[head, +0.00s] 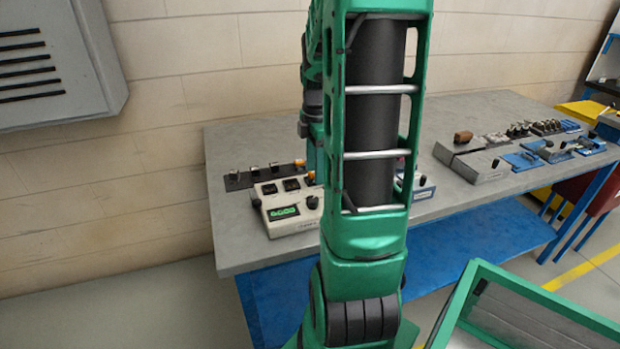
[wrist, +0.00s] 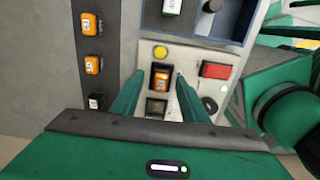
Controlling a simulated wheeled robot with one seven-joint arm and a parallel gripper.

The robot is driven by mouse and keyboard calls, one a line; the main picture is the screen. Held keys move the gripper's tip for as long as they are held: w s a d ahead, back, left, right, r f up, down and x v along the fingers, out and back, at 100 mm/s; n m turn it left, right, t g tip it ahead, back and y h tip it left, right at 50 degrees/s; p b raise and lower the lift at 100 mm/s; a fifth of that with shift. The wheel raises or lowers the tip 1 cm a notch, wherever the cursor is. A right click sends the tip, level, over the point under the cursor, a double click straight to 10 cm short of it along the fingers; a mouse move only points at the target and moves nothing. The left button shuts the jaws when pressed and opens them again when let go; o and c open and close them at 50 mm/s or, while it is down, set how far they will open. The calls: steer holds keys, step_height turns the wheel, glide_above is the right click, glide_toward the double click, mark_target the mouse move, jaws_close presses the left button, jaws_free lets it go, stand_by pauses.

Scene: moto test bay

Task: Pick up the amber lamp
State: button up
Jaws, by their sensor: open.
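In the wrist view, an orange block with a pale label (wrist: 160,77), which looks like an amber lamp, sits in a dark square socket on a pale panel (wrist: 226,88). My gripper (wrist: 160,80) is open, with one green finger on each side of this block. I cannot tell whether the fingers touch it. Two similar orange blocks stand on a dark strip to the left, an upper one (wrist: 90,24) and a lower one (wrist: 91,65). A round yellow piece (wrist: 161,52) is on the panel just above the socket.
A red rectangle (wrist: 216,70) and a dark knob (wrist: 209,104) lie right of my fingers. In the head view, a pale box with a green display (head: 283,211) stands on the grey bench (head: 232,243). A grey unit (head: 470,169) stands at the right.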

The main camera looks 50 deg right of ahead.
jaws_close()
stand_by(0.3)
